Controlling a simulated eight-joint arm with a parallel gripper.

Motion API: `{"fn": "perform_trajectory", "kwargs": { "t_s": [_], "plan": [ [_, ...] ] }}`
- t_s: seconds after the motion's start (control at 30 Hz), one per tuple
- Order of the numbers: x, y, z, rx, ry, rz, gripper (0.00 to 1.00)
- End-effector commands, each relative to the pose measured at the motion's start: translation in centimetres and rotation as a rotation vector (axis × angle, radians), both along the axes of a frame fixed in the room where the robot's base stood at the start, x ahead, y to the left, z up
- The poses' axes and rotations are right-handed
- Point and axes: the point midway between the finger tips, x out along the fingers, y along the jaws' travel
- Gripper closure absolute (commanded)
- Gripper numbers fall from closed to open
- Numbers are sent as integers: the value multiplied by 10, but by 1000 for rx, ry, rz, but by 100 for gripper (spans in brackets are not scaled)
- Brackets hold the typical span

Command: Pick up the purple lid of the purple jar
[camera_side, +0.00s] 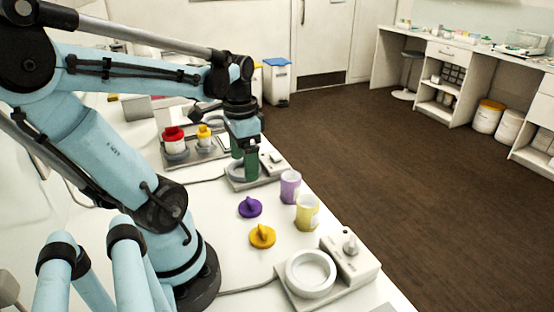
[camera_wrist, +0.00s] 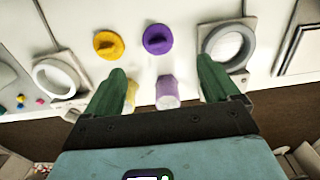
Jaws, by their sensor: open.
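The purple lid (camera_side: 250,207) lies on the white table with its raised grip upward, left of the purple jar (camera_side: 290,186). In the wrist view the purple lid (camera_wrist: 157,39) is near the top middle, and the purple jar (camera_wrist: 166,90) stands below it, between the fingers in the picture. My gripper (camera_side: 245,166) is open and empty, with green fingers pointing down over the far machine, beyond the lid. In the wrist view my gripper (camera_wrist: 160,85) shows its two fingers spread apart. It touches neither the lid nor the jar.
A yellow lid (camera_side: 262,236) and yellow jar (camera_side: 307,212) sit nearer the camera. A machine with a round ring (camera_side: 311,274) stands at the front, another (camera_side: 262,177) beneath my gripper. Red-topped (camera_side: 174,141) and yellow-topped (camera_side: 204,137) jars stand on a tray behind. The table edge is close by the jars.

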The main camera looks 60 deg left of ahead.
Motion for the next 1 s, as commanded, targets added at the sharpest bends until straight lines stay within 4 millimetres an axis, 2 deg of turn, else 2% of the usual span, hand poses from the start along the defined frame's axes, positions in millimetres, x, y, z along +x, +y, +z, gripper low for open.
{"fn": "perform_trajectory", "kwargs": {
  "t_s": [0.5,1.0],
  "plan": [
    [1,0,-53,1,-1,0,11],
    [3,-2,-77,1,-1,-1,11]
  ]
}}
